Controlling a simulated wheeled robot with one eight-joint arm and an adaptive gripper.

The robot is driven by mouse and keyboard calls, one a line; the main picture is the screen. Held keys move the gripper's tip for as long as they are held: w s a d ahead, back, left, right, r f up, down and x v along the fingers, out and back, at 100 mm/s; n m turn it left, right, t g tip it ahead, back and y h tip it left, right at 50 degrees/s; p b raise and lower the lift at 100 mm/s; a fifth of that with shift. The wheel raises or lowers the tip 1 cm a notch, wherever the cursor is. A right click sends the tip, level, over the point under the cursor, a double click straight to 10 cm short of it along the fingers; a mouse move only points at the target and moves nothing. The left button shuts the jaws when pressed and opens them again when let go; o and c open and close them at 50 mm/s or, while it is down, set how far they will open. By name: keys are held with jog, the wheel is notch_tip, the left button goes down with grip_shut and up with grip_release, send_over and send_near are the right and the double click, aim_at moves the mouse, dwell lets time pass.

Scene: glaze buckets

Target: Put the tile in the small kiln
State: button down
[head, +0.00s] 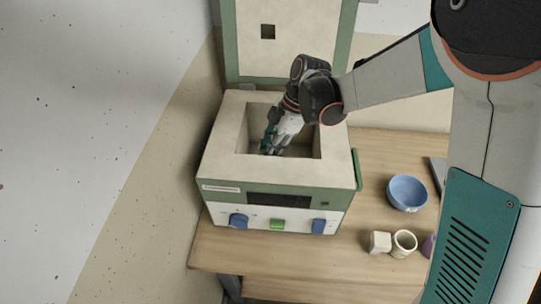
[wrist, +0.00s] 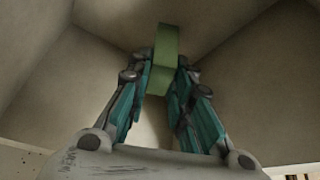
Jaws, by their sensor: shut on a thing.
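The small kiln (head: 220,165) stands on the wooden table with its lid (head: 290,22) raised behind it and its square top opening facing up. My gripper (head: 272,143) reaches down into this opening, and its fingers are inside the chamber. In the wrist view the green tile (wrist: 167,42) is between the fingertips of my gripper (wrist: 163,78), which is shut on it. The tile stands out beyond the fingertips, with the pale chamber walls around it. I cannot tell whether it touches the chamber floor. In the head view I cannot make the tile out.
To the right of the kiln on the table (head: 285,262) are a blue bowl (head: 407,193), a cream block-like piece (head: 380,242) and a cream cup (head: 404,243). A purple thing (head: 428,246) is partly hidden by my arm. The kiln walls closely surround my gripper.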

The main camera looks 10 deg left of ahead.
jog(key=shift+f, duration=1.2)
jog(key=shift+f+b, duration=0.15)
jog(key=shift+b, duration=0.25)
jog(key=c, duration=1.4)
grip_release()
jog(key=shift+c, duration=0.2)
jog(key=p+v, duration=0.4)
jog(key=v, duration=0.8)
jog(key=shift+a, duration=0.1)
